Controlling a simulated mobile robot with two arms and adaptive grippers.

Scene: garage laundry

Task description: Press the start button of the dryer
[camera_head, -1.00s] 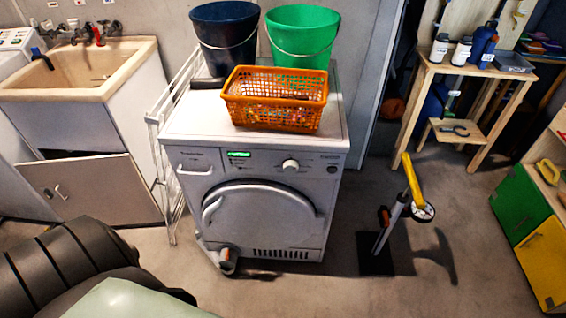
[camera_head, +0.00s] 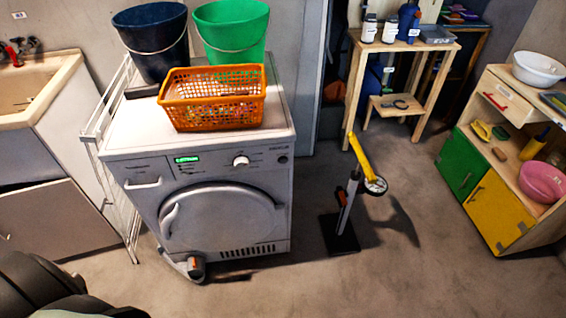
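The dryer (camera_head: 200,239) is a white front-loader standing in the left half of the view. Its round door (camera_head: 222,217) looks shut. On its front panel are a lit green display (camera_head: 186,160), a round white knob (camera_head: 241,161) and a small dark round button (camera_head: 283,159) at the right end. Labels by the controls are too small to read, so I cannot tell for certain which one is the start button.
An orange basket (camera_head: 212,116), a dark blue bucket (camera_head: 153,47) and a green bucket (camera_head: 231,38) stand on the dryer. A yellow-handled stand (camera_head: 345,214) is right of it. A dark ribbed shape (camera_head: 38,290) fills the lower left corner.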

